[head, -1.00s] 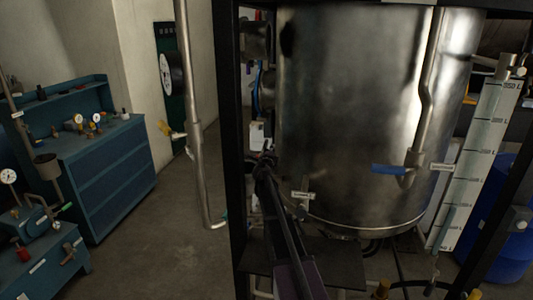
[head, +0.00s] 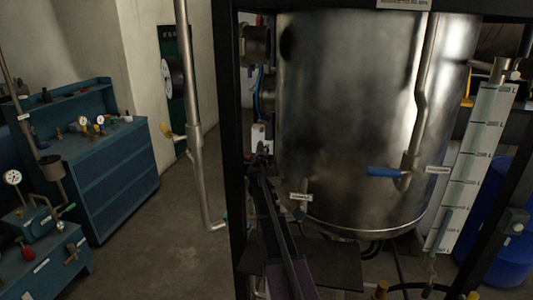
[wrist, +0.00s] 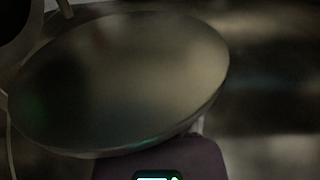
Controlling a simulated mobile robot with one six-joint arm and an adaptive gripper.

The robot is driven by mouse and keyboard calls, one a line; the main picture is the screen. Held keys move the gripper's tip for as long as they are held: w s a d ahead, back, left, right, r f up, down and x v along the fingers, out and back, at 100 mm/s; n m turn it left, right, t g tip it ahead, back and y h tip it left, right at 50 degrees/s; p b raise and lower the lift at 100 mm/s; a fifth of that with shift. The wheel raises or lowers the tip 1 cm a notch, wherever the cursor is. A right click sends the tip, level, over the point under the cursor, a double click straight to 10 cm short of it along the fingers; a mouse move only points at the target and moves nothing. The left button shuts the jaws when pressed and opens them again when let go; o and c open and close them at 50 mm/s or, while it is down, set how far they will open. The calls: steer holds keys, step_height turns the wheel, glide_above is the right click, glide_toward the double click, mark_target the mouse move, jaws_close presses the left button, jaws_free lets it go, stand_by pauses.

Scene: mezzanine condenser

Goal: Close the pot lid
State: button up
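A large steel tank (head: 350,120) stands in a dark frame in the head view. Its top is cut off by the frame, so no lid shows there. In the wrist view a broad, dull round metal disc (wrist: 125,80) fills the left and middle, seen at a slant. It looks like a lid, but I cannot tell whether it is the pot's. My dark arm reaches up along the tank's left side. My gripper (head: 260,158) is at its far end, small and dark. The fingers do not show clearly, and I cannot tell whether they touch anything.
A dark frame post (head: 226,150) stands close left of my arm. A blue-handled valve (head: 385,171) sticks out from the tank's front. A vertical pipe (head: 198,165) hangs left of the post. A blue cabinet (head: 105,175) stands farther left, with open floor (head: 160,245) between.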

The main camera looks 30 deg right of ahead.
steer(key=shift+o, duration=1.2)
steer(key=shift+s, duration=0.1)
steer(key=shift+d, duration=0.15)
steer(key=v, duration=0.7)
steer(key=shift+s+a, duration=0.2)
steer(key=shift+s, duration=0.05)
